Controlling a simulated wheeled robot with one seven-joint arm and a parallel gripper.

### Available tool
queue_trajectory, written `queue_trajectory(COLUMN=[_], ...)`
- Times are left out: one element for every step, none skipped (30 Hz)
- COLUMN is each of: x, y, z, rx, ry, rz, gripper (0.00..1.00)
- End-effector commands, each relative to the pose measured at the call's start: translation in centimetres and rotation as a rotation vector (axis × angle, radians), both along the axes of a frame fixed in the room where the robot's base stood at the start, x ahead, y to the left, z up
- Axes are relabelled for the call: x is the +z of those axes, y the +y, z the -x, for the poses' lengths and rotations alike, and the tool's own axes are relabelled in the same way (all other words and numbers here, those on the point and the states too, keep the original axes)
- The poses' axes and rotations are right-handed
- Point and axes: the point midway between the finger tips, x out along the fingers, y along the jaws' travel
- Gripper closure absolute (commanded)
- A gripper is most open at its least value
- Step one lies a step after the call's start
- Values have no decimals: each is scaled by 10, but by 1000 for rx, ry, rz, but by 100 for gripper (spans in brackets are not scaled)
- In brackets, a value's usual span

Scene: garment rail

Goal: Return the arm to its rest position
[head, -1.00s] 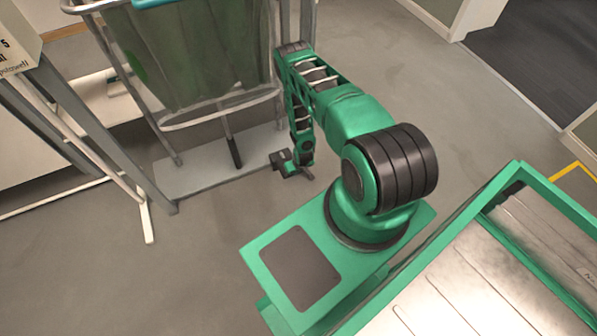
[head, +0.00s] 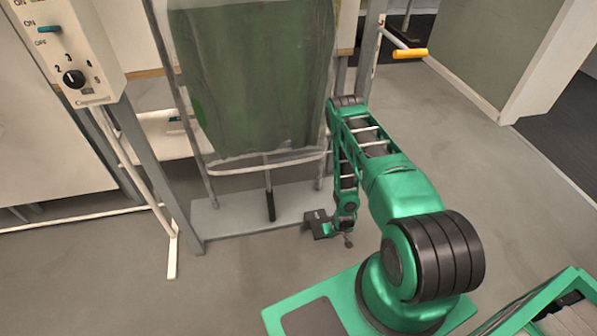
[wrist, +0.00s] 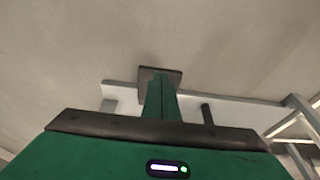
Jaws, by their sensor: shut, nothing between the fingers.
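My green arm rises from its base, bends at the top and hangs down in front of the garment stand. My gripper (head: 344,237) points down low over the floor, just in front of the stand's grey foot plate (head: 225,217). In the wrist view my gripper (wrist: 160,95) shows as two green fingers pressed together with nothing between them. The dark green garment (head: 255,85) hangs on the stand to the left of my arm, apart from the gripper.
A control box (head: 70,50) with a dial and an ON/OFF switch is at the upper left. A white rack leg (head: 172,255) stands on the floor. A yellow-tipped handle (head: 410,53) sticks out at the upper right. Open grey floor (head: 480,150) lies to the right.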

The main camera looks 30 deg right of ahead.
Motion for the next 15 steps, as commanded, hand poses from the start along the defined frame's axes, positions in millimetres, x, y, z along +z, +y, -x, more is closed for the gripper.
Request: queue_trajectory(x=[0,0,0,1,2,6,10,16,25,34,44,58,69,81,97], y=[0,0,0,0,-1,-2,-4,-6,-9,-12,-15,-19,-22,-25,-29], z=[0,0,0,-1,-2,-5,-8,-12,-18,-23,-28,-35,-41,-46,-52], rx=[0,0,0,0,0,0,1,1,1,1,1,1,1,0,-2], ry=[0,0,0,0,0,0,1,2,4,7,9,15,19,24,30], rz=[0,0,0,0,1,2,4,6,9,12,14,18,21,24,28], gripper=[100,100,100,100,100,100,100,100,100,100,100,100,100,100,100])
